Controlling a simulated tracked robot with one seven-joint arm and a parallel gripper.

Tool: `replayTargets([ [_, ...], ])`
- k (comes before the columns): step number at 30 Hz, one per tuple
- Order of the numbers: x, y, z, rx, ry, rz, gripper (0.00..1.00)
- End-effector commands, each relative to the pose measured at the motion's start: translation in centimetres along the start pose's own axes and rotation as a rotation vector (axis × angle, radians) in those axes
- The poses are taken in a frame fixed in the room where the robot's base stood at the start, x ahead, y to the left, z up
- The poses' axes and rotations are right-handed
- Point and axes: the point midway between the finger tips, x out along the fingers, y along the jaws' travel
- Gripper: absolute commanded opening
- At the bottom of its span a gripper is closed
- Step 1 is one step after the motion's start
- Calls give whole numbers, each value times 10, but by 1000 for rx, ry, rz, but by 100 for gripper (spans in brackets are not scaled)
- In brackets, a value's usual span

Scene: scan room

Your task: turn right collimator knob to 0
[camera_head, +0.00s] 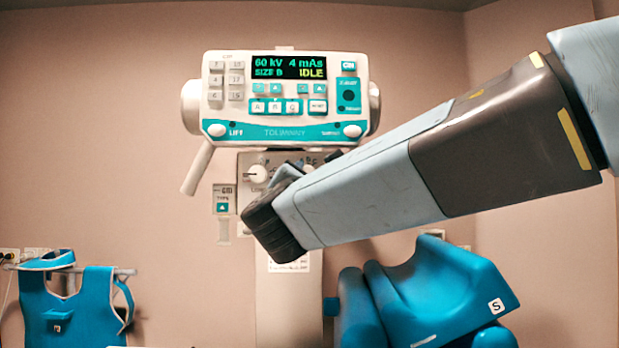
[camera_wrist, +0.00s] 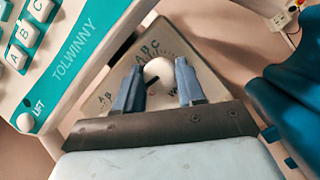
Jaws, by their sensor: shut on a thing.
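The collimator panel (camera_head: 244,192) sits below the control console, with a round white left knob (camera_head: 258,174) in clear view. The right side of the panel is mostly hidden behind my gripper (camera_head: 287,172) in the head view. In the wrist view my gripper (camera_wrist: 158,74) has its two blue-grey fingers on either side of a white round knob (camera_wrist: 158,69), which appears to be the right one. The fingers are shut on it. A short dark pointer mark shows at the knob's near side. Letters A, B, C are printed above the knob; the rest of its scale is partly covered.
The console (camera_head: 285,98) reads 60 kV, 4 mAs, SIZE B, IDLE, and lies close to my gripper's left in the wrist view. A blue padded chair (camera_head: 440,290) stands at lower right. A blue apron (camera_head: 70,310) hangs at left.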

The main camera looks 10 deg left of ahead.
Motion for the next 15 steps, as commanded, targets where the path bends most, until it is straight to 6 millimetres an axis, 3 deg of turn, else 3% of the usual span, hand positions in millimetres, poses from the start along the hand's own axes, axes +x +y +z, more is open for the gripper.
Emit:
replayTargets([
  [15,0,-4,-3,-143,14,55,8],
])
